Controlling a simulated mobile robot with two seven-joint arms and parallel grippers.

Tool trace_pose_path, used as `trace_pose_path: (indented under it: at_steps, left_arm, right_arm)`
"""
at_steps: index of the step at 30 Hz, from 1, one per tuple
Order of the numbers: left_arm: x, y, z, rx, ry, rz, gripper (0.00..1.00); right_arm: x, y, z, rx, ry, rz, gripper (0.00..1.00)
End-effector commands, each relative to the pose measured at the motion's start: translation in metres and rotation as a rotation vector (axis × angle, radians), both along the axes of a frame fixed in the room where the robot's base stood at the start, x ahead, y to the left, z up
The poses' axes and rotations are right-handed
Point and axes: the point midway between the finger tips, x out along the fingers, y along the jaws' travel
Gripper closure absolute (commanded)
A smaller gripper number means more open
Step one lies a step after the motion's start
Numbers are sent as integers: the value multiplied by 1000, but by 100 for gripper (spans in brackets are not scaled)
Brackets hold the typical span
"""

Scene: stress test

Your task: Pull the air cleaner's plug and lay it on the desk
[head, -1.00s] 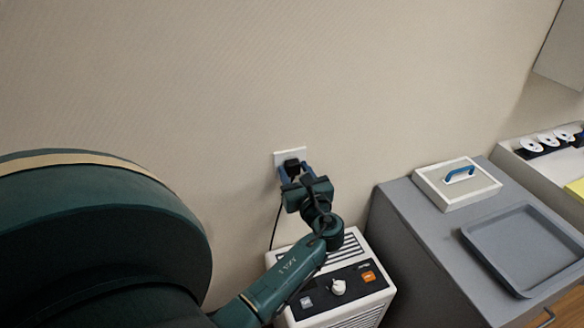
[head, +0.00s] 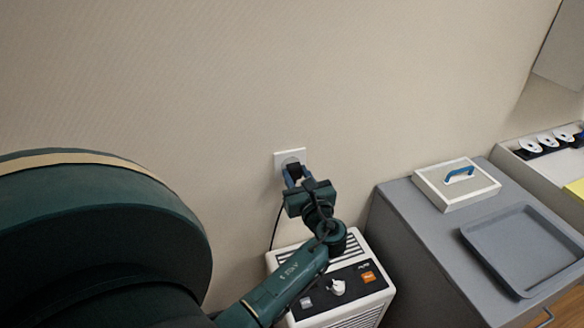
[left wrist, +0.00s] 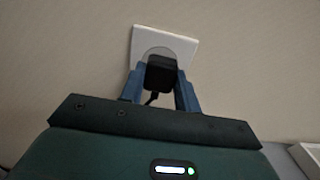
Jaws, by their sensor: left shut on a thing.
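The black plug (head: 293,171) is between the blue fingers of my left gripper (head: 297,175), which is shut on it. It also shows in the left wrist view (left wrist: 161,73), in front of the lower part of the round socket in the white wall outlet (left wrist: 181,43). The outlet (head: 283,157) is partly uncovered above the plug. The plug looks slightly off the outlet, but its prongs are hidden. Its dark cord (head: 274,230) hangs down towards the white air cleaner (head: 356,246), below my left gripper. The grey desk (head: 405,213) stands at right. My right gripper is not seen.
On the desk are a grey tray (head: 505,288) and a pale box with a blue handle (head: 453,202). Bare desk top shows left of the tray. A shelf (head: 520,155) with white discs is further right. The wall around the outlet is clear.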

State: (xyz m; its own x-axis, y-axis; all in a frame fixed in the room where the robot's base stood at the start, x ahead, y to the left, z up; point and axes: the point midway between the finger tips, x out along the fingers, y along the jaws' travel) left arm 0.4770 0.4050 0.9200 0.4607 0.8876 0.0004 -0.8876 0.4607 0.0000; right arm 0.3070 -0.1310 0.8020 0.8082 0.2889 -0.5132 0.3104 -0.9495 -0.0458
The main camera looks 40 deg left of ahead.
Motion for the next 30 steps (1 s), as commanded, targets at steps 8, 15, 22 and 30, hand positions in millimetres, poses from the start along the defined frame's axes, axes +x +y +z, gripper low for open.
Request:
trace_pose_path:
  at_steps: [8,15,22,30]
  left_arm:
    - [-5,-10,1,0,0,0,100]
    - [-10,-19,1,0,0,0,100]
    - [-14,-27,0,-1,0,1,100]
    - [-19,-36,1,0,0,0,100]
  right_arm:
    - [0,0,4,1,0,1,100]
    - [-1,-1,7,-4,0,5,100]
    - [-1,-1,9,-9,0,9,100]
    - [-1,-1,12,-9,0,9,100]
